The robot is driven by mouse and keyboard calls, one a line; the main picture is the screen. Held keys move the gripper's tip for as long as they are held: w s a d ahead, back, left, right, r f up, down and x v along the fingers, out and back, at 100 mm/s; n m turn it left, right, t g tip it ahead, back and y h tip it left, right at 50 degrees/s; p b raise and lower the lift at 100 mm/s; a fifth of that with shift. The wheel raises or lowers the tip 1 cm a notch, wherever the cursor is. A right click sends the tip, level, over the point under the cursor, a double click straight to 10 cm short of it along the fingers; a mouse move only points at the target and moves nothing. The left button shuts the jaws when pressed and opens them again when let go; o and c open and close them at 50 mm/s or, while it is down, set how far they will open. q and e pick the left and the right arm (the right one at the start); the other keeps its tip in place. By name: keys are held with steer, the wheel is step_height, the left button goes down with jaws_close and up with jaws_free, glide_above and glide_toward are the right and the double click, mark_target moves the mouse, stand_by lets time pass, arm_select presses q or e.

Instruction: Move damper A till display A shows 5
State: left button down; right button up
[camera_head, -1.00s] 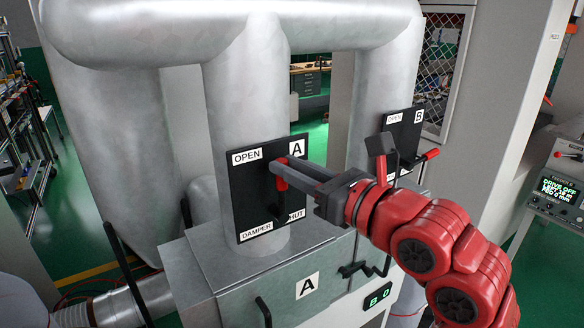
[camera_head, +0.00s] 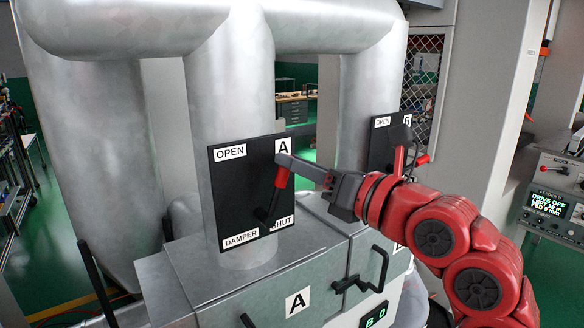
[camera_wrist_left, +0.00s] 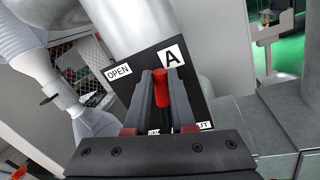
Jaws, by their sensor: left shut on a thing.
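Damper A is a black plate (camera_head: 232,185) marked OPEN at top left and SHUT at bottom right, on a grey duct. Its lever has a red handle (camera_head: 281,177) and leans up and right from the plate's lower part. My left gripper (camera_head: 287,162) is shut on the red handle near the plate's right edge. In the left wrist view the red handle (camera_wrist_left: 162,95) stands between the two grey fingers, with the plate behind. Display A is not visible; only the label A (camera_head: 298,303) shows on the cabinet. My right gripper is out of view.
A console (camera_head: 556,195) stands at the right.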

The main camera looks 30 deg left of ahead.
arm_select(q)
steer(key=shift+r, duration=0.2)
steer(key=c, duration=0.7)
jaws_free()
steer(key=shift+d, duration=0.1)
steer(key=shift+f, duration=0.1)
steer(key=b+v, duration=0.4)
steer(key=v, duration=1.3)
steer(key=shift+d+b, duration=0.2)
steer(key=shift+b, duration=0.15)
